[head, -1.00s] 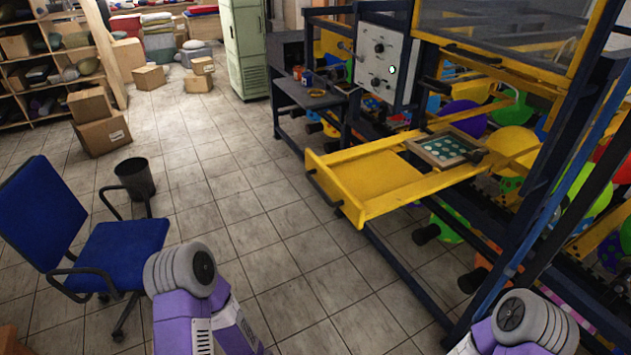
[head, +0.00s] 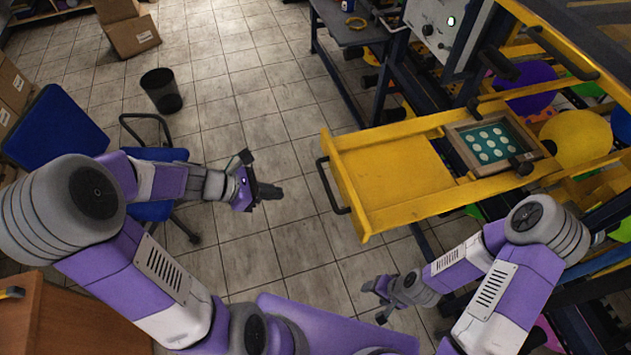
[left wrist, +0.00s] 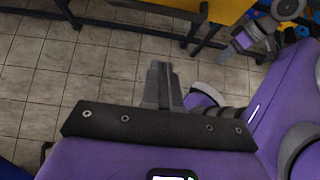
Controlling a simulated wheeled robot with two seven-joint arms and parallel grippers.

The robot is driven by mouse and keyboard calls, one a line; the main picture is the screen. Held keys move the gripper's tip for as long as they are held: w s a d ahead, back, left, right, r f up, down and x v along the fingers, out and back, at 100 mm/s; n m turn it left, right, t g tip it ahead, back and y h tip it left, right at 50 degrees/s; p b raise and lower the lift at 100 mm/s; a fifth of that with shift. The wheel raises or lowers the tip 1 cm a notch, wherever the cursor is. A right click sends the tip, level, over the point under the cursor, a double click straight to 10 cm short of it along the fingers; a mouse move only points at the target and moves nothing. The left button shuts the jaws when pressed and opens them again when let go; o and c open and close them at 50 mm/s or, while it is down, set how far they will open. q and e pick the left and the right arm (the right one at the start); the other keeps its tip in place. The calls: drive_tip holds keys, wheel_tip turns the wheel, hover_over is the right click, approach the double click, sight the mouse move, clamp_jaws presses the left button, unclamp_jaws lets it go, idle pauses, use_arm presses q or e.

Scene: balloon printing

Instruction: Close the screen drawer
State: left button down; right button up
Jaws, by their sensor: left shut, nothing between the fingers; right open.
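The yellow screen drawer (head: 390,180) is pulled out of the machine, with a black handle (head: 332,187) on its front end. A framed screen with pale dots on green (head: 492,143) sits at its inner end. My left gripper (head: 268,191) is shut and empty, left of the handle and apart from it. In the left wrist view its fingers (left wrist: 158,85) are together over the floor, and part of the drawer (left wrist: 215,8) shows at the top. My right gripper (head: 376,298) is open and empty, below the drawer in the picture and apart from it.
A blue chair (head: 60,135) stands at the left, behind my left arm. A black bin (head: 161,91) stands on the tiled floor. The machine's dark frame and balloons (head: 575,137) fill the right side. A wooden cabinet (head: 60,320) is at lower left. Floor between my left gripper and the handle is clear.

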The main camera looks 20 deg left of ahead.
use_arm(q)
drive_tip(key=w+d+f+b, duration=0.1)
drive_tip(key=w+d+f, duration=0.3)
drive_tip(key=w+d, duration=0.2)
drive_tip(key=shift+d+f, duration=0.35)
drive_tip(key=shift+d, duration=1)
